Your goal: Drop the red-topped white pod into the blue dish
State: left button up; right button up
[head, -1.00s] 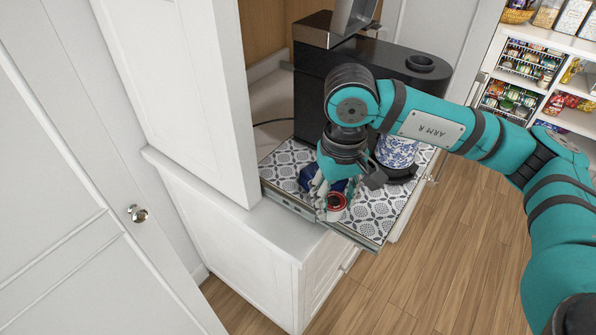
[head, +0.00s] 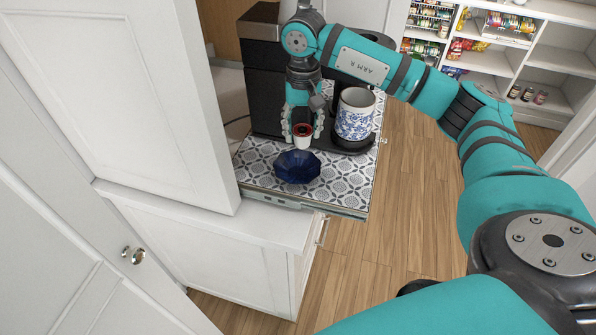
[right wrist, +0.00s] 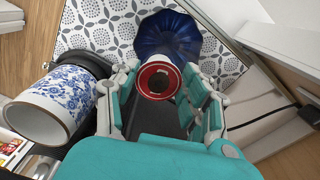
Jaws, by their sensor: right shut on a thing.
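The white pod with a red top (head: 302,131) is between the fingers of my right gripper (head: 302,122), which is shut on it. The pod's red rim and dark centre also show in the right wrist view (right wrist: 158,82). The blue dish (head: 297,167) sits on the patterned tray, just in front of the pod in the head view. In the right wrist view the dish (right wrist: 167,38) lies beyond the pod, partly covered by it. The pod appears held above the tray, apart from the dish. My left gripper is not in view.
A blue-and-white flowered mug (head: 354,116) stands on the coffee machine's base, right of my gripper. The dark coffee machine (head: 266,88) rises behind. The patterned tray (head: 340,187) has bare room right of the dish. A white cabinet door (head: 110,90) stands close on the left.

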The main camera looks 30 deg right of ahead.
notch_tip(320, 180, down, 2)
jog(key=shift+f+b, duration=0.15)
jog(key=shift+b, duration=0.2)
jog(key=shift+d+f, duration=0.1)
jog(key=shift+f, duration=0.1)
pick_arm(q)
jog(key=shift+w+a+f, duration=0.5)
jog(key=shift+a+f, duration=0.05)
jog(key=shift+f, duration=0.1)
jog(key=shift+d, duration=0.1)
pick_arm(e)
jog(key=o, duration=0.9)
jog(key=shift+c, duration=0.2)
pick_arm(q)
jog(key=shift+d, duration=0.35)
pick_arm(e)
jog(key=shift+r, duration=0.1)
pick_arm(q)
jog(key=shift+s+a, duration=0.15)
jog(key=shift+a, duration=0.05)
pick_arm(e)
notch_tip(320, 180, up, 12)
